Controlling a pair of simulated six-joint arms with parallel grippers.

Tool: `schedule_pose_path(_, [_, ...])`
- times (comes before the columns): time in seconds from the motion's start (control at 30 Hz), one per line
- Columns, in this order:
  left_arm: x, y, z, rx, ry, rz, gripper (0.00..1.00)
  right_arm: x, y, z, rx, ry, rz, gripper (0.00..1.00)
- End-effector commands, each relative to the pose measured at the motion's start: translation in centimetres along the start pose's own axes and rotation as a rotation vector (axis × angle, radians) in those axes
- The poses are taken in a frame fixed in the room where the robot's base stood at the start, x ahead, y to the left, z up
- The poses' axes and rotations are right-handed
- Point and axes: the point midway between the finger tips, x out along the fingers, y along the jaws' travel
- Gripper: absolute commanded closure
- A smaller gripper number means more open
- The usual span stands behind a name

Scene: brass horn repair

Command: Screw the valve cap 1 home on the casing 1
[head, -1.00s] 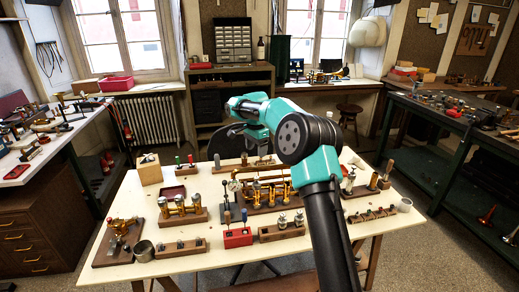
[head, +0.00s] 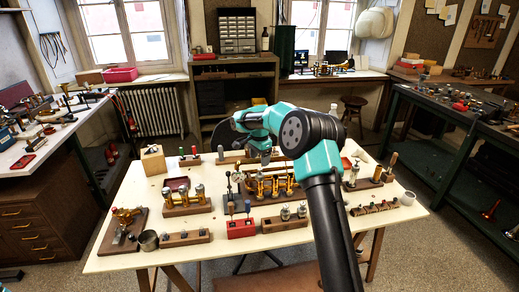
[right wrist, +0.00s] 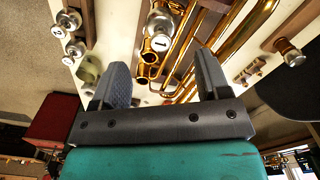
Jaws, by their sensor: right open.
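The brass horn valve block (head: 275,186) stands on a wooden base at the table's centre. In the right wrist view a silver cap marked 1 (right wrist: 160,43) sits at the end of a brass part, seemingly casing 1; how far it is screwed on cannot be told. Brass tube openings (right wrist: 147,56) show beside it. My right gripper (head: 264,158) is above the back of the valve block. In its wrist view the jaws (right wrist: 163,78) are open and empty, apart from the cap, which shows beyond and between the fingertips. My left gripper is not in view.
A wooden rack (head: 281,225) with two silver caps stands in front of the valve block; a red box (head: 241,229) is to its left. Another brass valve set (head: 186,203) stands left, and a metal cup (head: 148,240) near the front-left edge. Bare tabletop shows between the stands.

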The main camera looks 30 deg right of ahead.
Motion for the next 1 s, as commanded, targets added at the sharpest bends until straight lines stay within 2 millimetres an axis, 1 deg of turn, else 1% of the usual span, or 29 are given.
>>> schedule_pose_path(0.03, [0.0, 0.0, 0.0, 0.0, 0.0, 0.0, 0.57, 0.9, 0.1, 0.0, 0.0, -0.001, 0.002, 0.31])
schedule_pose_path(0.3, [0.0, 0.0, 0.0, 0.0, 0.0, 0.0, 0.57, 5.1, 0.1, 0.0, 0.0, -0.002, 0.003, 0.31])
schedule_pose_path(0.5, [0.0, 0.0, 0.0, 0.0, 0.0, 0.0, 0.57, 7.8, 0.0, 0.0, -0.001, -0.001, 0.001, 0.31])
schedule_pose_path(0.6, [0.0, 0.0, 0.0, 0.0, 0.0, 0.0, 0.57, 8.6, 0.0, 0.0, -0.001, -0.001, 0.001, 0.31])
schedule_pose_path(0.7, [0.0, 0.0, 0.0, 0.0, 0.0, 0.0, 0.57, 9.0, 0.0, 0.0, -0.001, -0.001, -0.001, 0.31])
schedule_pose_path(1.0, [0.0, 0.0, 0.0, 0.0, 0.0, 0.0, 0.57, 9.1, 0.0, 0.0, 0.0, -0.001, -0.001, 0.32])
